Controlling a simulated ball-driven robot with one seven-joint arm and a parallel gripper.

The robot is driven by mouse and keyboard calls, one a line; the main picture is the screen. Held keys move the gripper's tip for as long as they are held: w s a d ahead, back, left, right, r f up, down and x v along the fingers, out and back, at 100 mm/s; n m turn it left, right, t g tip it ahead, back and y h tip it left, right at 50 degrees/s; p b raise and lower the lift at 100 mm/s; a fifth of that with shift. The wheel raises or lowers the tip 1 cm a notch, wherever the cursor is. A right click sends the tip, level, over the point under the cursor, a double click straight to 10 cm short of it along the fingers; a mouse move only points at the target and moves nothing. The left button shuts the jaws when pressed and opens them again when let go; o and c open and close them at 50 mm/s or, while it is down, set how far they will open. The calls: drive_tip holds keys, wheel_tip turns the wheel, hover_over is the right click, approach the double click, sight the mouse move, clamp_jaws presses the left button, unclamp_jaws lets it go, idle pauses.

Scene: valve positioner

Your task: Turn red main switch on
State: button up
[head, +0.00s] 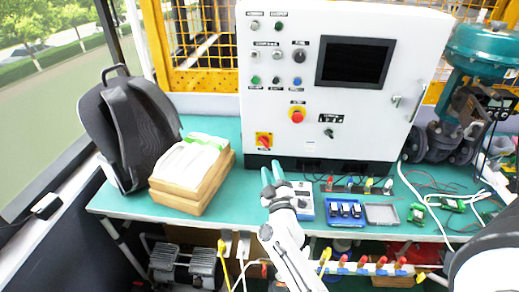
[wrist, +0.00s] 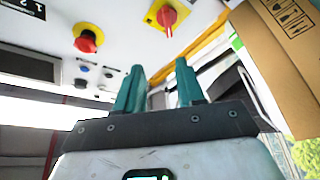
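The red main switch (head: 264,141) is a red rotary knob on a yellow square plate, low on the left of the white control cabinet's front (head: 345,112). It also shows at the top of the wrist view (wrist: 168,16), beyond the fingertips. My gripper (head: 272,169) has teal fingers and is below the switch in the head view, apart from it. In the wrist view the fingers (wrist: 158,74) stand apart with nothing between them. The exact angle of the knob is hard to read.
A red emergency stop button (head: 297,115) on yellow sits above right of the switch. A cardboard box (head: 190,182) with papers and a black backpack (head: 125,130) stand left on the green table. A blue tray (head: 346,211) and cables lie to the right.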

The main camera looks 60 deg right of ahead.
sight(263, 144)
drive_tip(key=x, duration=0.3)
drive_tip(key=f+b+x, duration=0.1)
drive_tip(key=x, duration=0.3)
drive_tip(key=f+b+x, duration=0.1)
drive_tip(key=x, duration=0.2)
drive_tip(key=shift+w+d+f, duration=0.15)
drive_tip(key=shift+w+d, duration=0.15)
drive_tip(key=shift+d, duration=0.2)
drive_tip(key=shift+w+d, duration=0.4)
drive_tip(key=shift+d, duration=0.15)
clamp_jaws()
